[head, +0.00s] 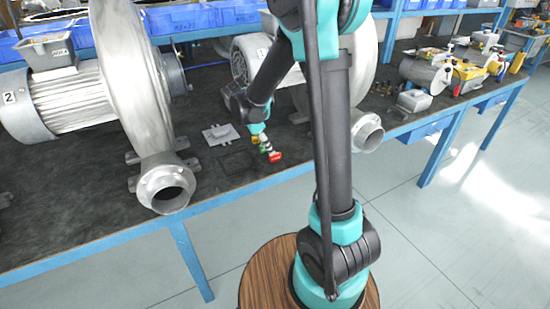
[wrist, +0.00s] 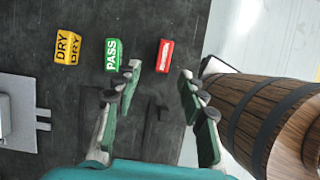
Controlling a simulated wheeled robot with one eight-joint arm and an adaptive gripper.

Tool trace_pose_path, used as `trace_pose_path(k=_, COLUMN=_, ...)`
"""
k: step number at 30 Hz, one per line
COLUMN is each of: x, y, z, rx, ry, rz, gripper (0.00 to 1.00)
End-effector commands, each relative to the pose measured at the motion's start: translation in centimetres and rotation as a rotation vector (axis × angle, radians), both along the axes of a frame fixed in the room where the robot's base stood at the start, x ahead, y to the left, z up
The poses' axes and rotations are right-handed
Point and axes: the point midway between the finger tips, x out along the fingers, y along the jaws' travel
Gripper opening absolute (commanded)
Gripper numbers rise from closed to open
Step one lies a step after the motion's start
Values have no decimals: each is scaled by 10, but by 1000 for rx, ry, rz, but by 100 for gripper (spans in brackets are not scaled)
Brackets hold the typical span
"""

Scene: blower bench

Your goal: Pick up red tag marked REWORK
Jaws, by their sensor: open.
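The red tag (wrist: 165,56) is a small block on the dark bench top; its white lettering is too small to read. It also shows in the head view (head: 275,156), near the bench's front edge. In the wrist view it lies just beyond and between my gripper's (wrist: 161,72) fingertips. My gripper is open, with nothing between the fingers. The green PASS tag (wrist: 113,54) stands to the red tag's left, just beyond the left fingertip. The yellow DRY tag (wrist: 68,47) is farther left.
A grey plate with a raised block (head: 220,134) lies left of the tags. A large blower (head: 130,70) with a round outlet (head: 167,190) stands at left, and another outlet (head: 367,133) is at right. The blue bench edge (head: 225,198) runs in front of the tags.

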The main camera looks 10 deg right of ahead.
Motion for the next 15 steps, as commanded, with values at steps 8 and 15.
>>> trace_pose_path(k=8, x=2, y=-13, z=-19, rx=0, ry=0, rz=-2, gripper=41)
trace_pose_path(k=15, x=5, y=-27, z=-45, rx=0, ry=0, rz=-1, gripper=41)
